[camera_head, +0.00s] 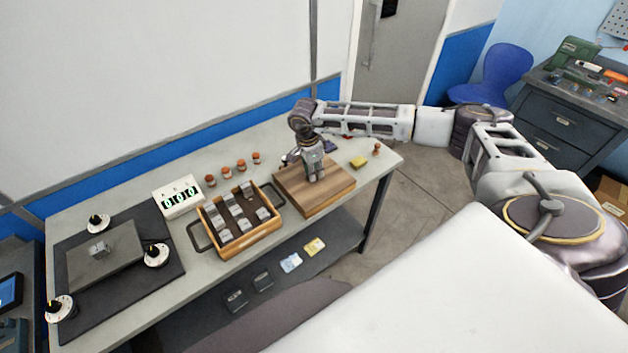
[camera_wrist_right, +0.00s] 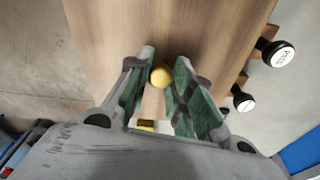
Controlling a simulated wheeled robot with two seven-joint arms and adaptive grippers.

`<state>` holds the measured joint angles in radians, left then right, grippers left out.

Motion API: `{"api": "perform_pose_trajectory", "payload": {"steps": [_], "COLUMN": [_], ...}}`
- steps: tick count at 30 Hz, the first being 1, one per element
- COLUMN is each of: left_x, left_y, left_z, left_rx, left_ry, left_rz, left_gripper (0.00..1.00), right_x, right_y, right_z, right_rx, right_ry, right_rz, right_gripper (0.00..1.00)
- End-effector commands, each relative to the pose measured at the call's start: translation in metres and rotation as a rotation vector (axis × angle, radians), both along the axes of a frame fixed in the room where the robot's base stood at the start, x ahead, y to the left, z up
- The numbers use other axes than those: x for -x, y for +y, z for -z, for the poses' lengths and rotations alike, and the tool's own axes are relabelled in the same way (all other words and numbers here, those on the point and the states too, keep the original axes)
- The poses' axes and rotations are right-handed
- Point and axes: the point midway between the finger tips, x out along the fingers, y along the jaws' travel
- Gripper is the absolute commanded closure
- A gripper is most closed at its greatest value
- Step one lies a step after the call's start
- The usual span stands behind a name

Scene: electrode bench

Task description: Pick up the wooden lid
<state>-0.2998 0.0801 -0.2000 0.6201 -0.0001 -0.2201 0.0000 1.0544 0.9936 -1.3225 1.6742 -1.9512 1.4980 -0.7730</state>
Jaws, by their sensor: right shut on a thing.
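The wooden lid (camera_head: 338,189) is a square brown board at the right part of the grey workbench, beside the tray. In the right wrist view its grain (camera_wrist_right: 205,28) fills the upper middle. A round yellow knob (camera_wrist_right: 160,77) sits between my fingertips. My right gripper (camera_head: 317,178) points down over the lid's middle and is shut on the knob; its fingers show in the wrist view (camera_wrist_right: 159,82). I cannot tell whether the lid rests on the bench or hangs just above it. My left gripper is not in view.
A wooden tray (camera_head: 240,246) with several grey pieces stands left of the lid. Several orange-capped bottles (camera_head: 241,166) stand behind. A display box (camera_head: 179,196) and dark mat (camera_head: 70,314) lie further left. A yellow block (camera_head: 358,161) is close to the lid's right.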

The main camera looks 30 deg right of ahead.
Motion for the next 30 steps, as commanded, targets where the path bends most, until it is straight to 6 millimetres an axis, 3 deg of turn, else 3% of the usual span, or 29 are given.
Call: {"api": "perform_pose_trajectory", "payload": {"steps": [14,30], "left_x": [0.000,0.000], "left_y": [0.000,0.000], "left_z": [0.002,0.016], "left_rx": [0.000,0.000], "left_ry": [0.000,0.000], "left_rz": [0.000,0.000], "left_gripper": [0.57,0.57], "right_x": [-0.001,-0.001], "right_y": [0.000,0.000], "right_z": [-0.008,-0.078], "right_rx": [0.000,-0.001], "right_ry": [-0.002,-0.004], "right_rz": [0.000,0.000], "right_gripper": [1.00,1.00]}}
